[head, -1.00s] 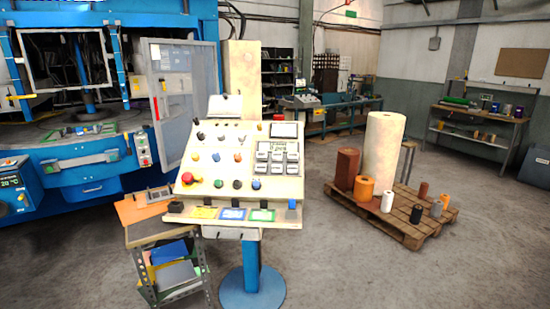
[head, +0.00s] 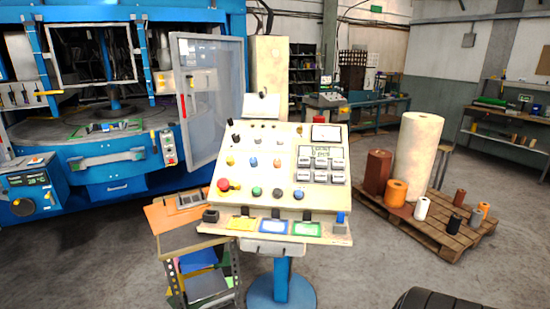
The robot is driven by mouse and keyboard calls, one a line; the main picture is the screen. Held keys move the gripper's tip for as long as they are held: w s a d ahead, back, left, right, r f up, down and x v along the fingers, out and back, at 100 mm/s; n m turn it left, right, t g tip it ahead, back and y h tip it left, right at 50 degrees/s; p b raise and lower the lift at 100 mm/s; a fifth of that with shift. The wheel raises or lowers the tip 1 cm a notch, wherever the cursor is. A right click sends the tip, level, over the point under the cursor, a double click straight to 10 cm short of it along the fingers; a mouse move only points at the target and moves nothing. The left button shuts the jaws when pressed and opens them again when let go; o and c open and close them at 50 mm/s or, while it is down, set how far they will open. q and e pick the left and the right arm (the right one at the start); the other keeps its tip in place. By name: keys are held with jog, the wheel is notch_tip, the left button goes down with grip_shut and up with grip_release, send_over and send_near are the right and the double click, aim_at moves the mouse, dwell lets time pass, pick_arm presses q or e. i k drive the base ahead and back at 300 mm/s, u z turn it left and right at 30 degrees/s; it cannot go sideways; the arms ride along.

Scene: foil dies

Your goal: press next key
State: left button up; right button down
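A cream control console (head: 275,165) stands on a blue post in the middle of the head view. A block of several grey keys (head: 320,170) sits on the right of its sloped face, under a small display strip (head: 320,152). The key labels are too small to read. A red mushroom button (head: 223,185) and several coloured buttons and knobs are on the left and lower face. Neither of my grippers shows. A dark rounded part, probably of my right arm, shows at the bottom right edge, apart from the console.
A blue machine (head: 110,190) with an open mesh door (head: 210,100) stands at the left. A small shelf cart (head: 195,240) stands at the console's lower left. A pallet (head: 440,235) with several rolls is at the right. The floor between console and pallet is clear.

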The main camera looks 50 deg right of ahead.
aim_at(321, 163)
jog(key=i, duration=0.8)
jog(key=z, duration=0.8)
jog(key=i, duration=0.45)
jog(key=z, duration=0.4)
